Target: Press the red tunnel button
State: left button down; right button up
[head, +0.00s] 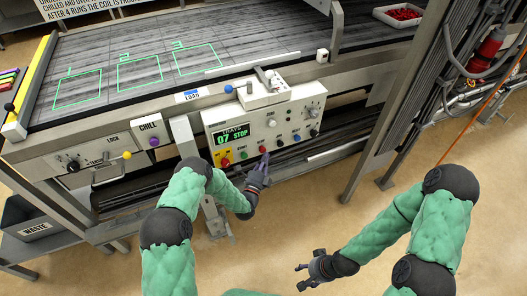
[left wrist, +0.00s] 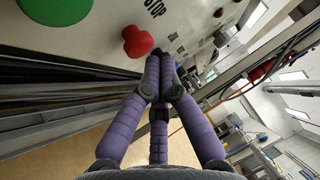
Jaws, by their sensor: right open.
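The control panel (head: 222,117) has a row of buttons along its lower edge and a display reading "07 STOP". A red button (head: 262,149) sits in this row, right of a green button (head: 244,155). The left wrist view also shows the red button (left wrist: 137,41), with "STOP" lettering near it, and the green button (left wrist: 55,8). My left gripper (head: 264,158) is just below the red button, its purple fingers (left wrist: 160,60) drawn together and empty. Contact with the button cannot be told. My right gripper (head: 301,276) is open and empty over the floor.
A yellow-based block with red buttons (head: 222,158) is at the panel's lower left. A purple CHILL knob (head: 154,141) is further left. The conveyor (head: 110,60) lies behind the panel. A metal post (head: 385,110) stands to the right. The floor in front is clear.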

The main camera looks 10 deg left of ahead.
pick_arm(q)
jog(key=shift+s+d, duration=0.15)
jog(key=shift+s, duration=0.05)
jog(key=s+d, duration=0.1)
jog(key=s, duration=0.1)
jog(key=s+d+p, duration=0.1)
jog(key=s, duration=0.1)
jog(key=shift+d, duration=0.4)
dwell(0.9)
